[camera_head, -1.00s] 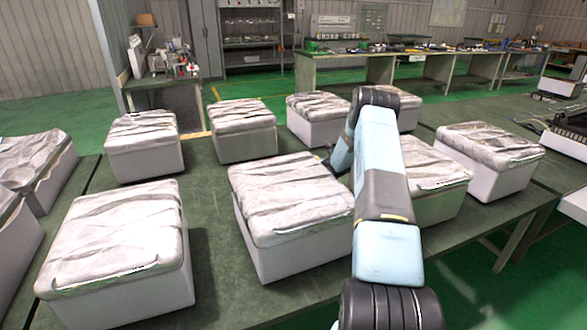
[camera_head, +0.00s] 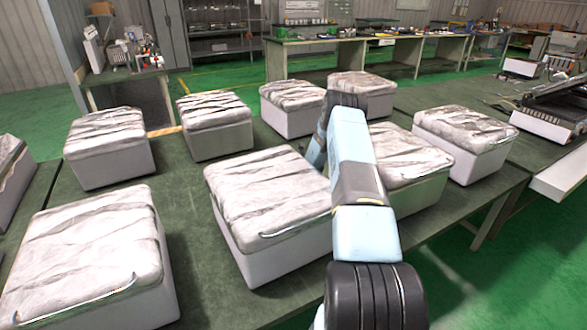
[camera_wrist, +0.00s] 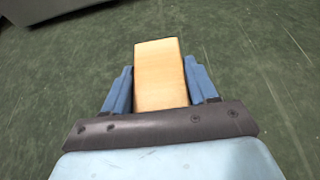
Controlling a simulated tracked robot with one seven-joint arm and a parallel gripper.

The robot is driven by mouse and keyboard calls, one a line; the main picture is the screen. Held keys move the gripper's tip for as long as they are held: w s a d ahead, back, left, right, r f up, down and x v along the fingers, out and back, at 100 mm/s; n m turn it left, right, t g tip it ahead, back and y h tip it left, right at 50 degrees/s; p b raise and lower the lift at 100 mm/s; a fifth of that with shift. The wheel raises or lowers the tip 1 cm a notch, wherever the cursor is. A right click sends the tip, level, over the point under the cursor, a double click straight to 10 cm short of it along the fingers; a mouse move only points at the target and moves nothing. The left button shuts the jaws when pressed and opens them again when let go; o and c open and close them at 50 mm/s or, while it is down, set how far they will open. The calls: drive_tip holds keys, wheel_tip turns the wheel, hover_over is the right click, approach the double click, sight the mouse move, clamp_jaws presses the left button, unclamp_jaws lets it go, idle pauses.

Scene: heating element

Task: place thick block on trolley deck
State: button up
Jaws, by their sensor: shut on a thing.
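A pale wooden block (camera_wrist: 160,85), plain and rectangular, is in the wrist view between the two blue fingers of my gripper (camera_wrist: 158,64). My gripper is shut on it, and its far end sticks out past the fingertips. Green surface lies below; I cannot tell how high above it the block is. In the head view my arm reaches out among white boxes, and its own links hide the gripper and the block. I cannot make out a trolley deck for certain in either view.
Several white boxes with crumpled grey-white tops, one a large box (camera_head: 268,190), stand around my arm on the green table (camera_head: 190,235). A dark machine with a white front (camera_head: 542,125) is at the right. Workbenches (camera_head: 320,58) stand at the back. Green floor shows at lower right.

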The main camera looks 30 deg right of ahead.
drive_tip(key=shift+f, duration=1.55)
drive_tip(key=o, duration=1.3)
drive_tip(key=shift+s, duration=0.1)
